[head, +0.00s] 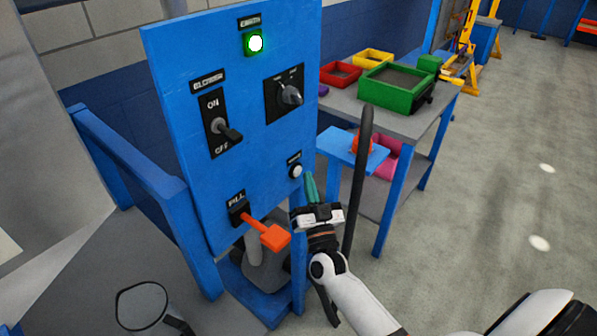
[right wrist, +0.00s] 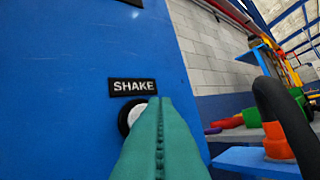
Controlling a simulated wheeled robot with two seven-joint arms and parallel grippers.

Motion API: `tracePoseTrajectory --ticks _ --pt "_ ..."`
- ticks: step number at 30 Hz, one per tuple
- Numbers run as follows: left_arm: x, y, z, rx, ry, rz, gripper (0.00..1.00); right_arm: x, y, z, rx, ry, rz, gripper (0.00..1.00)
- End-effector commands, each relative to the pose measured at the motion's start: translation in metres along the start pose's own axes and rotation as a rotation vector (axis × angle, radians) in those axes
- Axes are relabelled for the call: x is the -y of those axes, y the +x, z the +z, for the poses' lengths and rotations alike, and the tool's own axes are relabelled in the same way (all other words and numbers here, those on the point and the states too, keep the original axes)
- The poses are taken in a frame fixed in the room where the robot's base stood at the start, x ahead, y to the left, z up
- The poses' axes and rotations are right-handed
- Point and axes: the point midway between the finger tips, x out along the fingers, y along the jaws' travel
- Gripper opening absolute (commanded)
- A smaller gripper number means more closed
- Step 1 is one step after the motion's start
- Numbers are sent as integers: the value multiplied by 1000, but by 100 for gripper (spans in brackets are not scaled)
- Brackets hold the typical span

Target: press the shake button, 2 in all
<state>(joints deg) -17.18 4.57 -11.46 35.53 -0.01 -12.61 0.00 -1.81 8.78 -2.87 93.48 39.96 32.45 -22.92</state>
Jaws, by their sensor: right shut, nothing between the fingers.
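The shake button (head: 296,171) is a round white button at the lower right of the blue panel (head: 180,80). In the right wrist view the white button (right wrist: 133,113) sits in a black ring under the SHAKE label (right wrist: 132,86), partly hidden by my fingers. My right gripper (head: 311,188) has green fingers, shut and empty, just right of and below the button in the head view. Its fingers (right wrist: 160,110) overlap the button's right side in the wrist view; I cannot tell whether they touch it. My left gripper is not in view.
The panel also has a lit green light (head: 255,43), an ON/OFF switch (head: 221,127), a knob (head: 290,95) and an orange FILL lever (head: 272,235). A table (head: 440,100) with coloured bins stands behind on the right. Open floor lies at the right.

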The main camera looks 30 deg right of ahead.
Motion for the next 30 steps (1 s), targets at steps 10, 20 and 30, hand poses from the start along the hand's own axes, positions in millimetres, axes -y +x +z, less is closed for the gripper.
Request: tracePoseTrajectory --ticks 10,20,30 --pt "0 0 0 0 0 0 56 0 0 0 0 0 0 0" --pt "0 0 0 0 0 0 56 -4 6 -4 -1 0 -1 0" --pt "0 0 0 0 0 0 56 -5 6 -4 0 0 0 0"
